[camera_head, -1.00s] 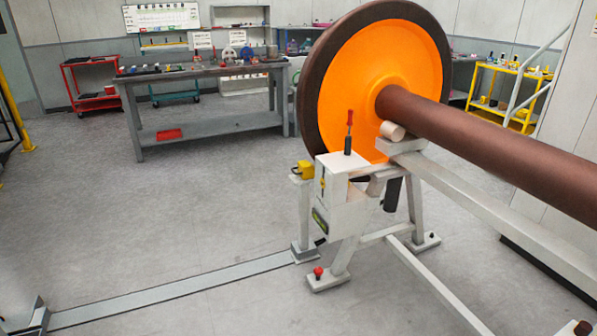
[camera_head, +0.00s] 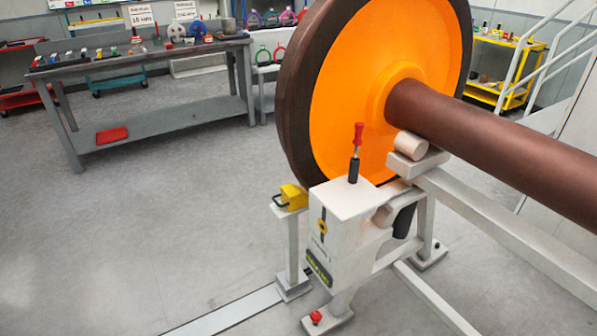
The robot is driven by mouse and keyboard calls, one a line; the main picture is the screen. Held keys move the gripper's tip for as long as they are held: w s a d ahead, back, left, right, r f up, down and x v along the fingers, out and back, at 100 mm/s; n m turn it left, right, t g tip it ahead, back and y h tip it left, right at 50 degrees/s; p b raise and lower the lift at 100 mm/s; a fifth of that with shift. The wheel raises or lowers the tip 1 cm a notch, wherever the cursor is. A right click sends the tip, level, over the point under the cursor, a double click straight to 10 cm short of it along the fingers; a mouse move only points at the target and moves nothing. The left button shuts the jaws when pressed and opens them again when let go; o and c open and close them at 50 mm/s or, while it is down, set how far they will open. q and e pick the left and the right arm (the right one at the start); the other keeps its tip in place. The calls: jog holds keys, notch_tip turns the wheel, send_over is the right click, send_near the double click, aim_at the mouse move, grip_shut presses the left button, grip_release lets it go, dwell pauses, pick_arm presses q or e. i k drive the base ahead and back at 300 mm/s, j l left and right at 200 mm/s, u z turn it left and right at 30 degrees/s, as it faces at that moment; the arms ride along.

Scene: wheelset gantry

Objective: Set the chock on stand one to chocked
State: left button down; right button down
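A white stand (camera_head: 340,228) holds up the brown axle (camera_head: 490,135) of a big orange wheel with a dark rim (camera_head: 300,120). A yellow block with a dark handle (camera_head: 293,197), which looks like the chock, sits on a short grey post (camera_head: 292,255) left of the stand, close to the wheel's lower rim. Whether it touches the rim is unclear. A red-handled lever (camera_head: 357,140) stands upright on the stand's top plate. The stand's front has a yellow marker in a slot (camera_head: 322,227) and a dark label, too small to read. Neither gripper is in view.
A grey workbench (camera_head: 150,75) with small items stands at the back left, a red tray (camera_head: 112,135) on its lower shelf. A yellow cart (camera_head: 505,70) and white railings are at the back right. A flat floor rail (camera_head: 235,310) runs to the post. The left floor is clear.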

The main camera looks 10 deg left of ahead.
aim_at(294, 197)
jog(key=i+j+z, duration=0.45)
jog(key=i+j, duration=0.7)
jog(key=j, duration=0.1)
